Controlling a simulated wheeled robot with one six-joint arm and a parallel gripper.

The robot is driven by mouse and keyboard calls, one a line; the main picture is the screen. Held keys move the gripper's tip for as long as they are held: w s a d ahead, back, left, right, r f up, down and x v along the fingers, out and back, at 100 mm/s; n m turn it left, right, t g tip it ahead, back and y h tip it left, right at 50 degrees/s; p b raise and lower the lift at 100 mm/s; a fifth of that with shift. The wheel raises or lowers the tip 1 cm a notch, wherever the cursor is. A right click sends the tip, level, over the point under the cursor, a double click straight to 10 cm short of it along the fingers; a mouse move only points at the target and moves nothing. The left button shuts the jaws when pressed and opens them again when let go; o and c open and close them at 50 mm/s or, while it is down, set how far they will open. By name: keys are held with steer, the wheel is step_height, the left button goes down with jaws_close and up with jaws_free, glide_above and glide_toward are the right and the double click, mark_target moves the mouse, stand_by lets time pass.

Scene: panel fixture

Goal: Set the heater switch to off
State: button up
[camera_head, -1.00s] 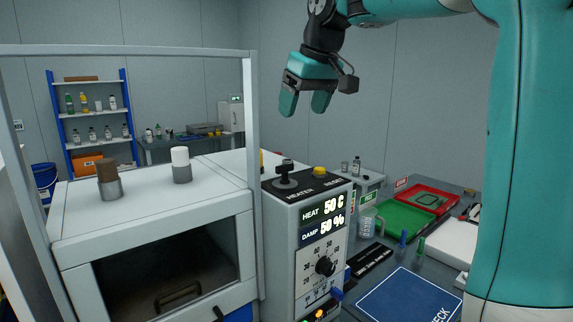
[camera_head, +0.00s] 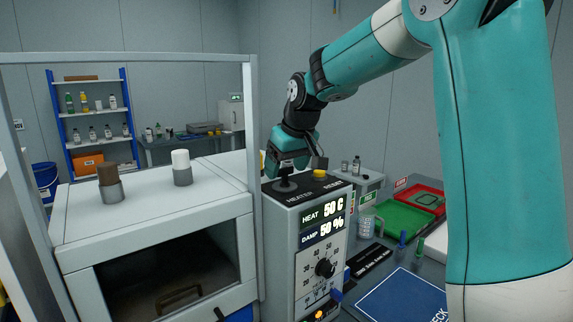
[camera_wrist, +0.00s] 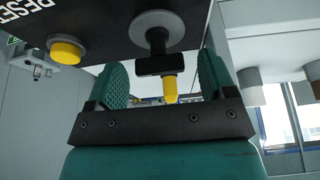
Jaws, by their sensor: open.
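The heater switch (camera_head: 285,185) is a dark knob on a round grey base, on top of the control box beside the HEATER label. My gripper (camera_head: 288,160) is low over the box top, at the switch. The head view hides part of the switch behind my gripper.
A yellow RESET button (camera_head: 320,174) sits right of the switch on the box top. The box front has displays reading 50 C and 50 % and a dial (camera_head: 324,268). A grey frame post (camera_head: 254,180) stands close on the left, beside the white chamber (camera_head: 150,215).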

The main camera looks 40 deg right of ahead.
steer(key=shift+c, duration=0.2)
steer(key=c, duration=0.9)
steer(key=shift+n, duration=0.3)
steer(key=n, duration=0.1)
steer(key=n+y, duration=0.1)
steer(key=n, duration=0.1)
steer(key=shift+d+r+n+g+y+p, duration=0.1)
steer(key=shift+d+n+g+y+p, duration=0.1)
steer(key=shift+n+g+y+p, duration=0.1)
steer(key=n, duration=0.2)
steer(key=n+y+p, duration=0.1)
steer(key=n, duration=0.1)
steer(key=shift+w+d+n+g+y, duration=0.1)
steer(key=shift+n+g+y, duration=0.2)
steer(key=shift+g, duration=0.1)
steer(key=n+g+p, duration=0.1)
steer(key=n, duration=0.3)
steer(key=shift+w+y, duration=0.15)
steer(key=shift+y, duration=0.25)
steer(key=n+g+p, duration=0.2)
steer(key=n, duration=0.3)
steer(key=shift+w, duration=0.1)
